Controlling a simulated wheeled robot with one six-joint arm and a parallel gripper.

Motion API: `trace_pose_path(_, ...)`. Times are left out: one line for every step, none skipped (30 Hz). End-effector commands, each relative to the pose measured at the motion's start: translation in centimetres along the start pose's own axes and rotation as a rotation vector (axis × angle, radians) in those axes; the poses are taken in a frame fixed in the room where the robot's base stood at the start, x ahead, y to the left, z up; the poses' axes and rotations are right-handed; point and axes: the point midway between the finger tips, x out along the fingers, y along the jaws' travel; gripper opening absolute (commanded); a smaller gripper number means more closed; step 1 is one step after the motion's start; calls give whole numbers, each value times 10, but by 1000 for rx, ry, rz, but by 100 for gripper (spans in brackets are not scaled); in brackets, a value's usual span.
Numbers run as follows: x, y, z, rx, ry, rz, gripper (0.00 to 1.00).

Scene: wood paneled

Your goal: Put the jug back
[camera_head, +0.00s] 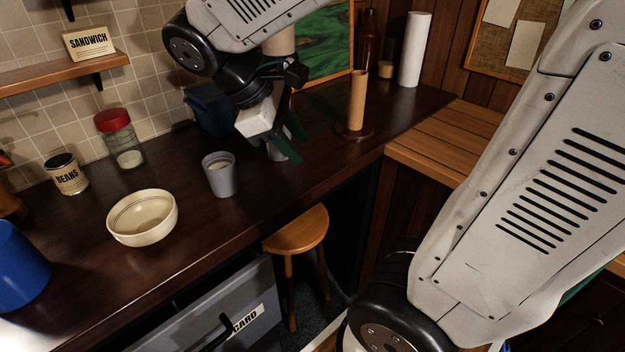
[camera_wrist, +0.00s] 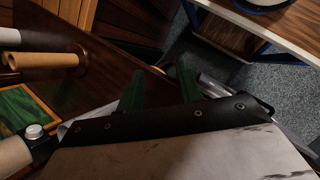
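No thing is clearly recognisable as a jug. A blue rounded vessel (camera_head: 18,268), cut off by the left edge of the head view, may be one; no handle or spout shows. A dark blue object (camera_head: 208,110) stands near the wall, partly hidden by my arm, and its kind is unclear. My gripper (camera_head: 283,152) is over the dark counter, right of both and right of a grey cup (camera_head: 219,175). In the wrist view its green fingers (camera_wrist: 160,88) stand apart, with nothing visible between them.
A cream bowl (camera_head: 142,218), a beans can (camera_head: 67,174) and a red-lidded jar (camera_head: 120,138) stand left on the counter (camera_head: 185,225). A cardboard roll (camera_head: 357,100) on a round base and a white roll (camera_head: 414,50) stand right. A stool (camera_head: 298,232) is below.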

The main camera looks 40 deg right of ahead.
Motion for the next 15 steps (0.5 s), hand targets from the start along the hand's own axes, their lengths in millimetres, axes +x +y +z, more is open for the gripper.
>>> trace_pose_path(2,-12,14,88,68,-41,36)
trace_pose_path(4,-20,20,141,107,-69,36)
trace_pose_path(6,-31,27,212,159,-106,36)
trace_pose_path(7,-39,32,263,195,-134,36)
trace_pose_path(8,-46,35,313,231,-162,36)
trace_pose_path(10,-56,39,376,275,-197,36)
trace_pose_path(10,-62,42,421,308,-222,36)
trace_pose_path(11,-68,44,462,335,-246,36)
trace_pose_path(11,-75,45,511,370,-274,36)
trace_pose_path(12,-80,46,542,392,-295,36)
trace_pose_path(12,-84,47,572,412,-313,36)
trace_pose_path(12,-88,48,602,434,-332,36)
trace_pose_path(12,-91,48,622,447,-345,36)
trace_pose_path(12,-93,48,638,457,-354,36)
trace_pose_path(12,-95,48,653,468,-365,36)
